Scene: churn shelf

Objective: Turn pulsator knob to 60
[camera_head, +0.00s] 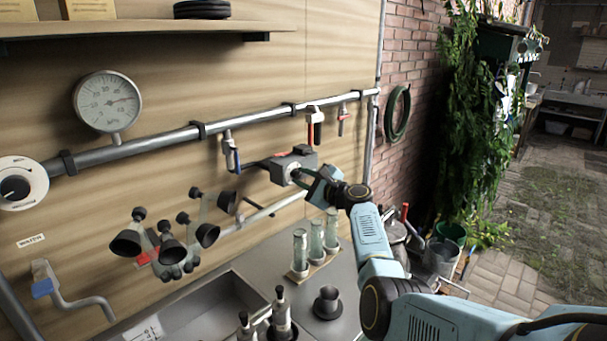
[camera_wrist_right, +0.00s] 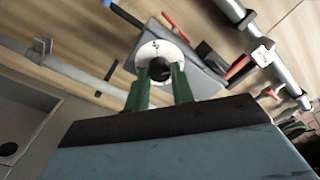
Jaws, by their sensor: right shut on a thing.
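The pulsator is a grey box (camera_head: 283,166) on the wooden wall below the metal pipe. Its knob (camera_wrist_right: 160,66) has a white dial face with a dark centre, seen in the right wrist view; the dial marks are too small to read. My right gripper (camera_head: 303,177) reaches it from the right in the head view. In the right wrist view its two green fingers (camera_wrist_right: 160,88) are shut on the knob, one on each side of the dark centre. The fingers partly hide the dial's lower part. My left gripper is not in view.
A pressure gauge (camera_head: 107,102) and a pipe (camera_head: 170,139) with blue and red valve handles are on the wall. A milking cluster (camera_head: 165,240) hangs at left. Below are a sink (camera_head: 203,312) and glass tubes (camera_head: 300,250) on a stand. A shelf (camera_head: 140,29) is above.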

